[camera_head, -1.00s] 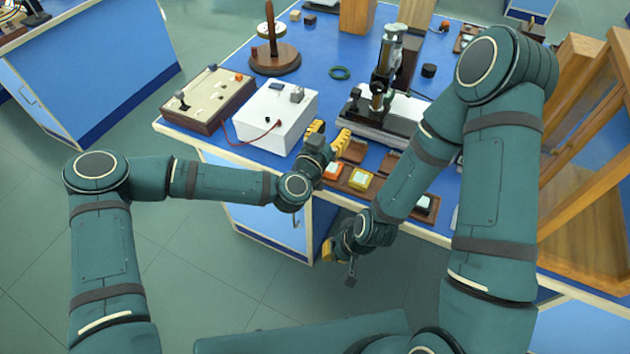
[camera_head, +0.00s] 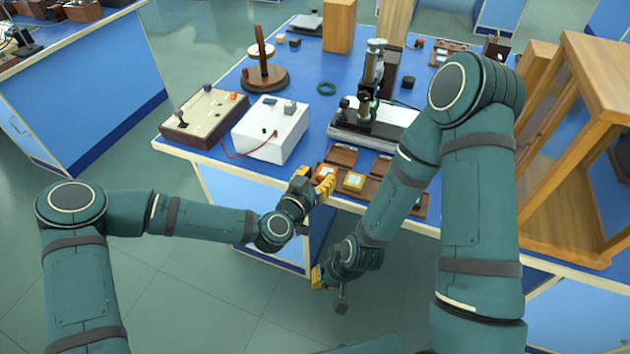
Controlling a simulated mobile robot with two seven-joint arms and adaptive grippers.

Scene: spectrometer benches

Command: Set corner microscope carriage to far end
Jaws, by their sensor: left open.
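The microscope (camera_head: 372,82) stands upright with a dark and silver tube on a dark carriage. It sits towards the left of a long base (camera_head: 352,132) with a pale top, near the table's front edge. My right arm passes close in front of the base's right part and hides some of it. My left gripper (camera_head: 317,186) has yellow fingers. It is open and empty at the table's front edge, in front of the base and apart from it. My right gripper (camera_head: 322,278) hangs low in front of the table; its finger opening is not clear.
A white box (camera_head: 270,128) with a red cable and a brown-edged panel (camera_head: 204,118) stand left of the microscope. A wooden frame (camera_head: 590,120) stands at the right.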

